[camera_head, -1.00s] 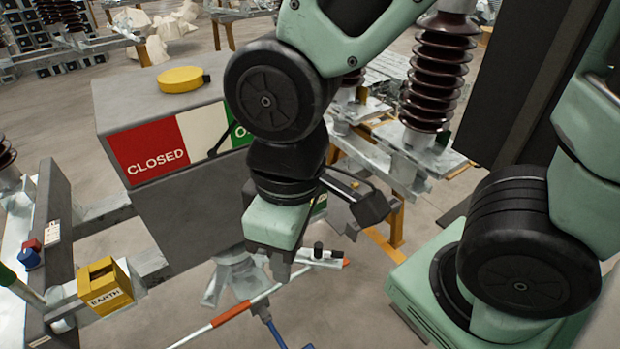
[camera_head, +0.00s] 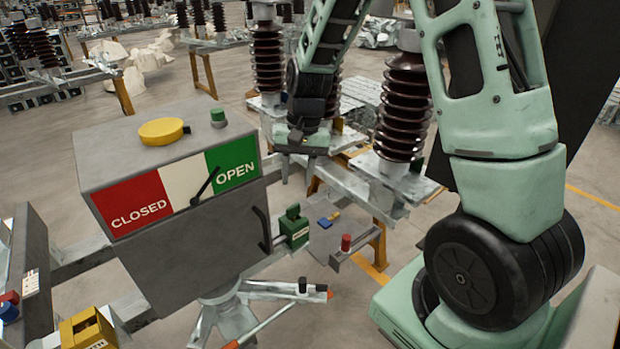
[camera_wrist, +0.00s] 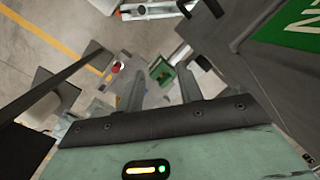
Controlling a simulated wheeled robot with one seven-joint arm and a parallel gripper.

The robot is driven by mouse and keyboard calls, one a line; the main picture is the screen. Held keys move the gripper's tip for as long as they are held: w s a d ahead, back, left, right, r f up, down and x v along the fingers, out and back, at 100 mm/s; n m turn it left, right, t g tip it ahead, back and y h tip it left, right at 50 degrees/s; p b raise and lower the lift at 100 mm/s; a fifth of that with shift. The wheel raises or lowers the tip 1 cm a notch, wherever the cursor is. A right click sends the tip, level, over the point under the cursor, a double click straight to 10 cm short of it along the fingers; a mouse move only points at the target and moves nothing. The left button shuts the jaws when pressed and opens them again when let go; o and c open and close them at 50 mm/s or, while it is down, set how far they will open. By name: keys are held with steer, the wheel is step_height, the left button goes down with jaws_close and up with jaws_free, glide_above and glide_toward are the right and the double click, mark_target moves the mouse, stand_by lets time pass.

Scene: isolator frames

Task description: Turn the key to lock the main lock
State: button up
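A green lock block (camera_head: 293,230) with a dark green key-like knob on top is mounted at the right side of the grey switch box (camera_head: 190,240). A pale label on the lock is too small to read. In the wrist view the green lock (camera_wrist: 161,72) shows beyond and between my finger tips. My gripper (camera_head: 298,170) hangs above and behind the lock in the head view, apart from it. In the wrist view my gripper (camera_wrist: 160,85) has its two fingers spread with nothing between them.
The box shows a CLOSED/OPEN panel (camera_head: 178,185), its pointer toward OPEN. A dark handle (camera_head: 262,230) is left of the lock. A red knob (camera_head: 346,243) and a blue piece (camera_head: 330,219) sit to the right. A yellow block (camera_head: 88,330) is lower left. Brown insulators (camera_head: 403,110) stand behind.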

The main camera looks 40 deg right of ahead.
mark_target(297, 204)
steer(key=w+d+f+m+y, duration=0.6)
steer(key=w+d+f+m, duration=0.3)
steer(key=d+f+m, duration=0.3)
steer(key=shift+n, duration=0.5)
steer(key=b+x, duration=0.4)
steer(key=x, duration=0.8)
steer(key=shift+w+d, duration=0.1)
steer(key=shift+w, duration=0.1)
jaws_close()
